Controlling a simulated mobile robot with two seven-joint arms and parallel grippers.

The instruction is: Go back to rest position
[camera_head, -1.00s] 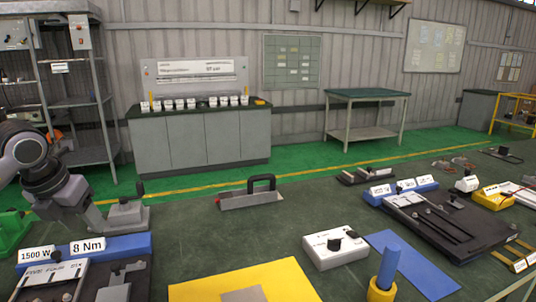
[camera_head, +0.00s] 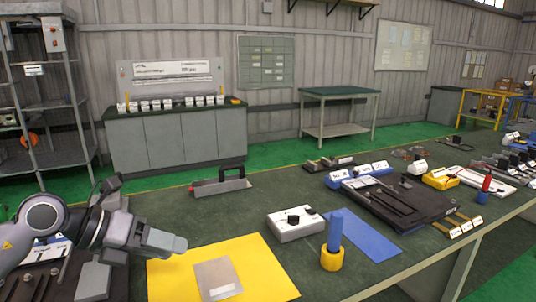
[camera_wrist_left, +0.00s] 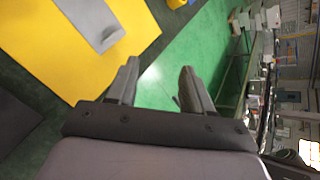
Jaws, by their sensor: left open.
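My left arm comes in from the left in the head view, and its gripper (camera_head: 170,243) is held above the left side of the dark green bench (camera_head: 225,215). It is beside the yellow mat (camera_head: 260,262), on which a grey plate (camera_head: 216,277) lies. In the left wrist view the two fingers (camera_wrist_left: 160,82) stand apart with nothing between them. The yellow mat also shows there (camera_wrist_left: 80,50), and green floor (camera_wrist_left: 180,60) shows beyond the fingertips. My right gripper is not in view.
A white box with a black knob (camera_head: 295,222), a blue cylinder in a yellow base (camera_head: 334,235) and a blue mat (camera_head: 365,235) lie right of the yellow mat. A black-handled tool (camera_head: 222,184) lies behind. Shelves (camera_head: 48,80) stand at the left.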

